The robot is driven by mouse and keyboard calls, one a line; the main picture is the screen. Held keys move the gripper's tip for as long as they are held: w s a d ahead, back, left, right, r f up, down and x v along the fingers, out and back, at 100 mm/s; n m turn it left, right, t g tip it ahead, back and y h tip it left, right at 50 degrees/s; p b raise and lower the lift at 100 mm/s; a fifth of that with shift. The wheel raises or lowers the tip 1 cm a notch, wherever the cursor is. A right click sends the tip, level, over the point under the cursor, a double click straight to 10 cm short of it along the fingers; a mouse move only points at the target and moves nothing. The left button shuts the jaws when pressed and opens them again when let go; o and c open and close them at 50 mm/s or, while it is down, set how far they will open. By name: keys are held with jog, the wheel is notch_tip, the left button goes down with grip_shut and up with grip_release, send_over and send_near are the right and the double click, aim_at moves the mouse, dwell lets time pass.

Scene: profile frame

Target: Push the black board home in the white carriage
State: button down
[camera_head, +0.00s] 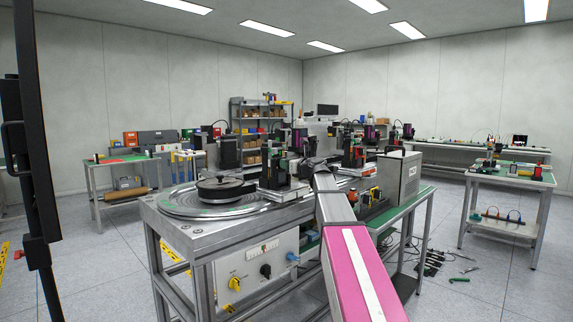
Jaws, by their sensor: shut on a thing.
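My arm reaches in from the bottom right, over the machine table. My gripper (303,168) is small and dark at its far end, among the stations of the round machine. It is shut on a dark thing that appears to be the black board (274,168), which stands upright just left of it. The fingertips and their contact with the board are too small to make out. The white carriage (284,192) seems to be the pale holder low under the board. I cannot tell how deep the board sits in it.
The round metal turntable (185,203) with a black disc (225,187) fills the table's near left. Several similar stations with dark and magenta uprights crowd around my gripper. A grey box (398,175) stands to the right. Cables and tools (435,262) lie on the floor at right.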

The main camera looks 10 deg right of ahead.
jog(key=shift+f, duration=0.45)
dwell(0.4)
jog(key=c, duration=0.9)
grip_release()
jog(key=shift+s, duration=0.1)
jog(key=v, duration=1)
jog(key=shift+s+d, duration=0.2)
jog(key=shift+s, duration=0.05)
jog(key=shift+f, duration=0.1)
